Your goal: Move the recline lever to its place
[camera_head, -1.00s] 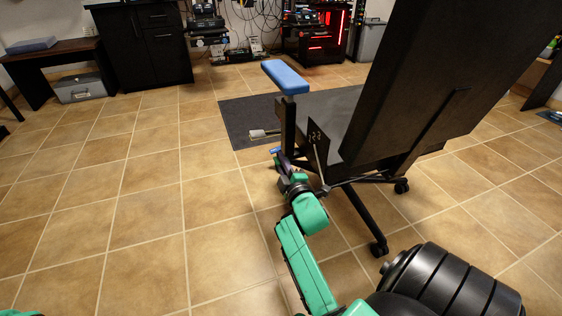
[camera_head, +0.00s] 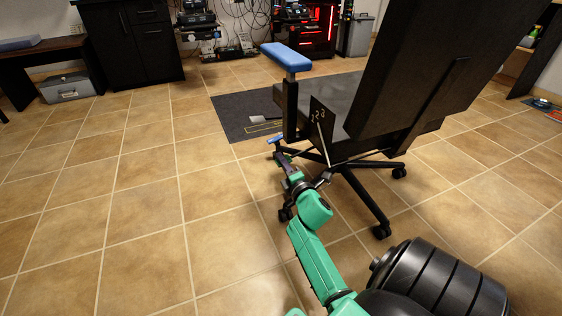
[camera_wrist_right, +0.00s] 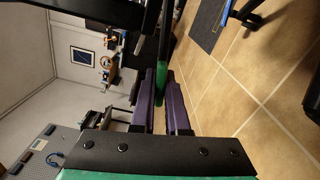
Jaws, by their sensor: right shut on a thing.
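The black chair (camera_head: 362,98) stands at the right of the head view, with its tall back tilted towards me. On its side is a dark plate (camera_head: 319,118) marked 1, 2, 3, with a thin pale rod running down across it. My right gripper (camera_head: 283,156) is low beside the chair, below the armrest post. In the right wrist view, the purple fingers of my right gripper (camera_wrist_right: 162,103) are shut on the green end of a dark bar, which I take as the recline lever (camera_wrist_right: 161,78). The fingers partly hide the grip. My left gripper is out of view.
A blue armrest (camera_head: 286,56) sits on a black post above my right gripper. The chair's wheeled base (camera_head: 365,200) spreads near my forearm. The tiled floor at the left is clear, with a black cabinet (camera_head: 130,45) behind.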

